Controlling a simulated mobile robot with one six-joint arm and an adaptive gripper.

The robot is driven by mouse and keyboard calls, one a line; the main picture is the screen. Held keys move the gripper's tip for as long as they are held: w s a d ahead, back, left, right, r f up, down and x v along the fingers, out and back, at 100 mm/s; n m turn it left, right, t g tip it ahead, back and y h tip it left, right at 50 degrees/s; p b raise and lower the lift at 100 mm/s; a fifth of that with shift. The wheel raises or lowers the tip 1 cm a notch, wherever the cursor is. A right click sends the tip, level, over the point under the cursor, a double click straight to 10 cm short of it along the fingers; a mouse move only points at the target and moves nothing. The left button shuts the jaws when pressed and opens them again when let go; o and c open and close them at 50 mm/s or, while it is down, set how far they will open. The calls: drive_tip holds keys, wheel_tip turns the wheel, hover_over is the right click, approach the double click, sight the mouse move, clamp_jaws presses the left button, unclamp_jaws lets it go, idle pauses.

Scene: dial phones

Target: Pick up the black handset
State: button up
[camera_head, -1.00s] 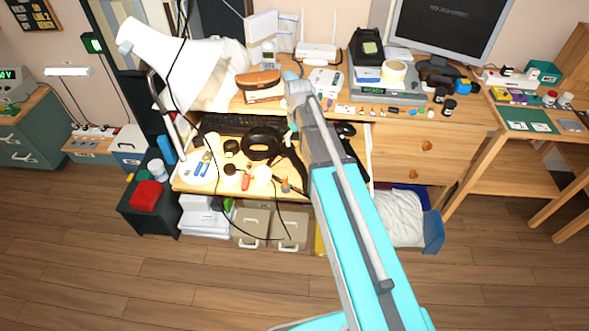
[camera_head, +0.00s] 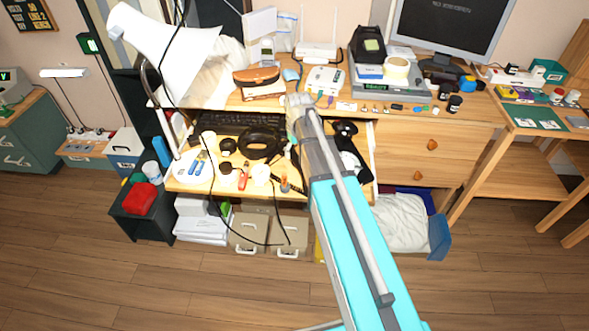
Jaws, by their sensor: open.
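A black, rounded, looped object (camera_head: 261,142) lies on the lower desk surface, left of my arm. It may be the black handset, but it is too small to tell it from headphones. A thin black cord hangs below the desk's front edge near it. My arm reaches up from the bottom right, with its wrist end over the desk. My gripper (camera_head: 294,150) shows only as a small dark part beside the arm, to the right of the looped object. Its fingers are hardly visible and look empty.
A black keyboard (camera_head: 235,122) lies behind, under the raised shelf. A white lamp (camera_head: 165,50) leans over the left side. Small tools and jars crowd the desk's front. A black device (camera_head: 368,43) sits on stacked boxes, beside a monitor (camera_head: 450,25). The floor in front is clear.

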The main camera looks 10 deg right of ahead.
sight(298, 160)
drive_tip(key=shift+f, duration=0.15)
idle(0.3)
drive_tip(key=shift+d+f+b, duration=0.1)
drive_tip(key=shift+f+b, duration=2.45)
drive_tip(key=shift+b, duration=0.1)
clamp_jaws()
